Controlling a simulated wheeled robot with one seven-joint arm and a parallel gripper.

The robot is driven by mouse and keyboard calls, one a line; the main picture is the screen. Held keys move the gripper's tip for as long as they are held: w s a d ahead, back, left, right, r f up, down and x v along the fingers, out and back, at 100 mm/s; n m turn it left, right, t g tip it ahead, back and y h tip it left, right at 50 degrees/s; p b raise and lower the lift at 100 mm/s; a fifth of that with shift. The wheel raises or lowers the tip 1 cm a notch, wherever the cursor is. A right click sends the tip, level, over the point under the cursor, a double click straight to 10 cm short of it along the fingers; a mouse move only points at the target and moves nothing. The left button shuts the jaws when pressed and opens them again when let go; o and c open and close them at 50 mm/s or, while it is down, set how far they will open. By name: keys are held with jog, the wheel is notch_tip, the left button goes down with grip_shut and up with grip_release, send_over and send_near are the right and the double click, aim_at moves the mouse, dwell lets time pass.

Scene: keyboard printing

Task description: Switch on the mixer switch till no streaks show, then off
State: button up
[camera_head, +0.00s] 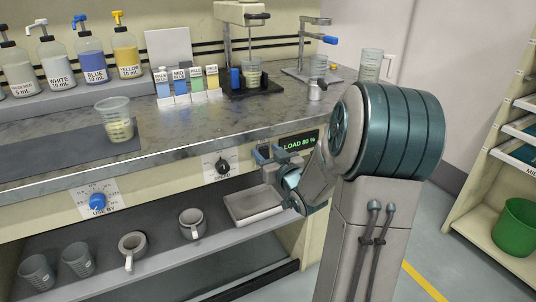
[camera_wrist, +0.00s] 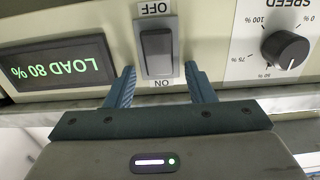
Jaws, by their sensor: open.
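The mixer switch (camera_wrist: 157,52) is a dark grey rocker in the wrist view, with OFF printed above it and ON below, lettering upside down. I cannot tell which side is pressed. My gripper (camera_wrist: 161,78) is open, one finger on each side of the rocker's lower end, holding nothing. In the head view my gripper (camera_head: 272,155) is at the bench's front panel and hides the switch. The mixer (camera_head: 241,14) stands at the back of the bench. A clear cup (camera_head: 252,75) with yellow-green contents is under it; streaks are too small to tell.
A lit display (camera_wrist: 60,63) reads LOAD 80 % beside the switch. A black speed knob (camera_wrist: 285,48) is on its other side. A cup (camera_head: 116,121) with pale yellow contents stands on the bench mat. Pump bottles (camera_head: 90,60) stand behind. Mugs sit on the shelf (camera_head: 155,262) below.

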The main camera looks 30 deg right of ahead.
jog(key=c, duration=1)
jog(key=shift+f+b, duration=0.3)
jog(key=shift+b, duration=0.45)
jog(key=shift+f+t+b, duration=0.2)
jog(key=shift+t+b, duration=0.4)
jog(key=shift+b, duration=0.6)
jog(key=t+b, duration=0.1)
jog(key=b, duration=0.2)
jog(key=t+b, duration=0.1)
jog(key=b, duration=0.2)
jog(key=shift+s+f, duration=0.2)
jog(key=shift+f, duration=0.05)
jog(key=shift+r+t+b, duration=0.1)
jog(key=shift+t+b, duration=0.3)
jog(key=shift+b, duration=0.5)
jog(key=shift+r, duration=0.1)
